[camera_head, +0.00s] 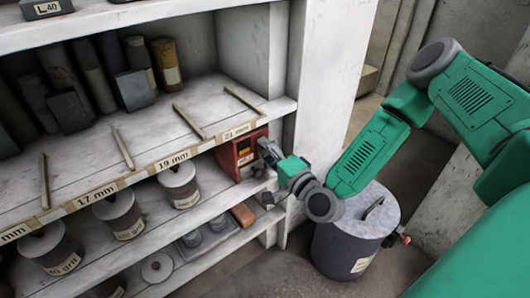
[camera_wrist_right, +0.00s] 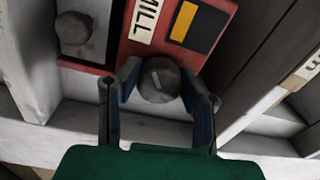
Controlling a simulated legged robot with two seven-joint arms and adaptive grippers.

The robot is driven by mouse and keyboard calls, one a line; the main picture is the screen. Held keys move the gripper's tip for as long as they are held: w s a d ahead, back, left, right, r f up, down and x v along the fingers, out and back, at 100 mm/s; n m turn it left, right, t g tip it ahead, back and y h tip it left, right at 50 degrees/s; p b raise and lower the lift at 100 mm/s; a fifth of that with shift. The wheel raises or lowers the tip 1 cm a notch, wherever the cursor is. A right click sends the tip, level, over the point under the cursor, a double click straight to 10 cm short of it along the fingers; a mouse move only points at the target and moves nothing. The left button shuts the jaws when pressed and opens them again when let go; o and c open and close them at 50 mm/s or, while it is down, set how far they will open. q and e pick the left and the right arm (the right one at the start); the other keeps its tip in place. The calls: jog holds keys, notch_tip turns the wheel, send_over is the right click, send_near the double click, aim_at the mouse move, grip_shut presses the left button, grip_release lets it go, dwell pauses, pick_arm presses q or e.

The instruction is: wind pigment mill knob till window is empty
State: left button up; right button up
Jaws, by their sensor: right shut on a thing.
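The pigment mill (camera_head: 243,154) is a red box on the shelf below the "21 mm" label in the head view. In the right wrist view its red face (camera_wrist_right: 130,65) carries a "MILL" label (camera_wrist_right: 145,20). Its window (camera_wrist_right: 198,28) shows a yellow part beside a dark part. The round grey knob (camera_wrist_right: 160,82) has a pale mark on it. My right gripper (camera_head: 266,150) is at the mill's right side in the head view. In the wrist view its fingers (camera_wrist_right: 160,88) are shut on the knob from both sides. My left gripper is not in view.
Grey-lidded jars (camera_head: 180,184) stand on the shelf left of the mill. An orange-brown block (camera_head: 242,215) lies on the shelf below. A large grey lidded drum (camera_head: 352,240) stands on the floor under my right arm. A white shelf upright (camera_head: 328,85) rises behind the gripper.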

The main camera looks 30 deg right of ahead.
jog(key=shift+d+m+h+b, duration=0.25)
jog(key=shift+m+h+b, duration=0.1)
jog(key=shift+m, duration=1.05)
jog(key=shift+m, duration=0.3)
jog(key=o, duration=1.2)
jog(key=shift+d+f, duration=0.1)
jog(key=shift+c, duration=0.2)
jog(key=shift+s, duration=0.1)
jog(key=s, duration=1.2)
jog(key=shift+d+f, duration=0.3)
jog(key=shift+d, duration=0.05)
